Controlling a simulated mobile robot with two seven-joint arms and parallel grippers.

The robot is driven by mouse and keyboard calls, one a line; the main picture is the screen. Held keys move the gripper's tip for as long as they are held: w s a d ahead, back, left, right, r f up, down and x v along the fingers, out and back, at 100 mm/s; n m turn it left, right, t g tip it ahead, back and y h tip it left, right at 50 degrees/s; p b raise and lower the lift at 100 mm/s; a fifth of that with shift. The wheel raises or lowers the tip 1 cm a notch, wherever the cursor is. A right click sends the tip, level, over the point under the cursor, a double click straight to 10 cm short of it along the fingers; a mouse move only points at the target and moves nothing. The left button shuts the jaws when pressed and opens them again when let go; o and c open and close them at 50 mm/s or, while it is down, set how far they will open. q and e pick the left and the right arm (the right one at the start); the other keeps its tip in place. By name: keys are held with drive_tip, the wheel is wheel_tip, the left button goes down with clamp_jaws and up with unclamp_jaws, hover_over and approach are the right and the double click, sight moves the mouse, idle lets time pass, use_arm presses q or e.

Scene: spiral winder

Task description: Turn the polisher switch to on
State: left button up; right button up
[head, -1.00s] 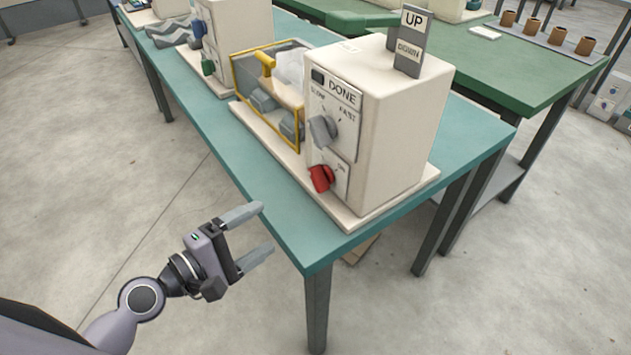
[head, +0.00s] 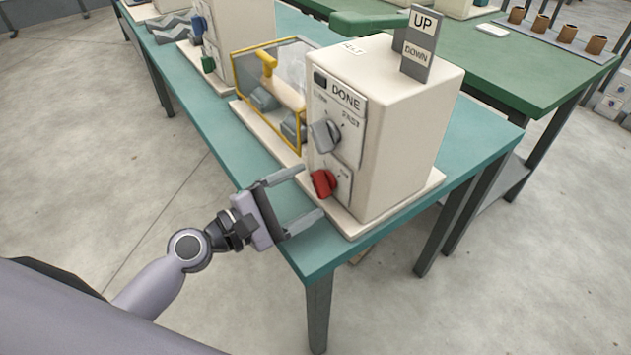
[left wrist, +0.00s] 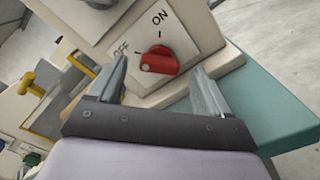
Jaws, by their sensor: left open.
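The red switch knob (head: 323,183) sits low on the front of the cream machine (head: 400,130). In the left wrist view the knob (left wrist: 160,60) lies on a plate marked ON above it and OFF at its upper left. A white dot is at the knob's left end, on the OFF side. My left gripper (head: 311,191) is open and empty, with its fingers pointing at the knob. In the left wrist view the knob shows between the two fingertips (left wrist: 160,66), with no clear contact. My right gripper is not in view.
A grey speed knob (head: 326,135) sits above the red one. A yellow-framed guard box (head: 268,90) stands left of the machine. An UP/DOWN sign (head: 420,45) stands on top. The teal table's (head: 290,235) front edge lies under my gripper. More machines stand behind.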

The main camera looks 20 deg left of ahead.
sight(316, 188)
use_arm(q)
drive_tip(key=shift+x, duration=1.05)
drive_tip(key=shift+w+d, duration=0.35)
drive_tip(key=shift+w, duration=0.05)
drive_tip(key=c, duration=1)
drive_tip(key=shift+c, duration=0.2)
